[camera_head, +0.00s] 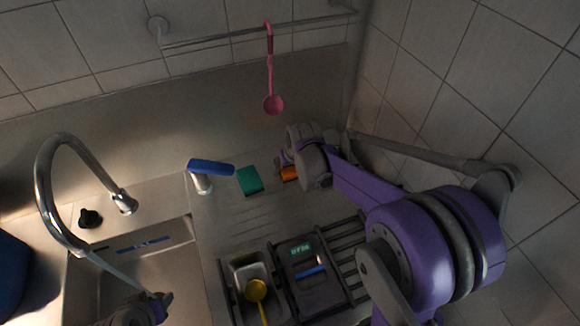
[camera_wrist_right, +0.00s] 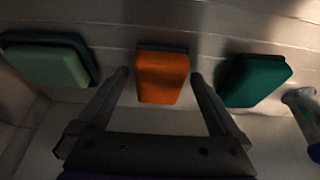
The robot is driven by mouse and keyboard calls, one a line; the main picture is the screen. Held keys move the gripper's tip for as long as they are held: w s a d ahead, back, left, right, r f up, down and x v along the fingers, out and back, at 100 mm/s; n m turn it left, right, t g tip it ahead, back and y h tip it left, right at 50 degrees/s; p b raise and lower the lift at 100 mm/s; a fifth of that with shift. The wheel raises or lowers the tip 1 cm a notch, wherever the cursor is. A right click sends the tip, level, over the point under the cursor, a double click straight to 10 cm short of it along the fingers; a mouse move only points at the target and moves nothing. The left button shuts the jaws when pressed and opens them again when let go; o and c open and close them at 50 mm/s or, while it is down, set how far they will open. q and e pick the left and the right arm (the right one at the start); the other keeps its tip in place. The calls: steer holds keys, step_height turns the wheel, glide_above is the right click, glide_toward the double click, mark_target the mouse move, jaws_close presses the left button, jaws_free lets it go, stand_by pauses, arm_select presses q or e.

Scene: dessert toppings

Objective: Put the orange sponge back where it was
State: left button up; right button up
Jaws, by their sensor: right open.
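The orange sponge (camera_head: 289,173) sits on the metal counter near the back wall, partly hidden by my right gripper (camera_head: 283,160) in the head view. In the right wrist view, the orange sponge (camera_wrist_right: 162,78) lies between the two dark fingers of my right gripper (camera_wrist_right: 160,82). The fingers are open, with a visible gap on each side of the sponge. A dark shape at the lower left of the head view seems to be my left gripper (camera_head: 150,306); its jaws are unclear.
A teal sponge (camera_head: 249,180) is left of the orange one; a pale green sponge (camera_wrist_right: 45,65) shows on its other side in the wrist view. A blue-handled tool (camera_head: 210,168), a rack (camera_head: 345,245), a yellow ladle (camera_head: 256,290) and a sink (camera_head: 150,265) are nearby. A pink ladle (camera_head: 272,103) hangs above.

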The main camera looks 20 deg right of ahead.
steer(key=v, duration=1.2)
steer(key=shift+n+t, duration=0.3)
steer(key=shift+t, duration=0.4)
steer(key=s+a+f, duration=0.2)
steer(key=s, duration=0.4)
steer(key=s+a+f, duration=0.2)
steer(key=s, duration=0.5)
steer(key=s+a+f, duration=0.2)
steer(key=s, duration=0.4)
steer(key=shift+s+a+f+p, duration=0.1)
steer(key=shift+s+a+p, duration=0.1)
steer(key=shift+p, duration=0.2)
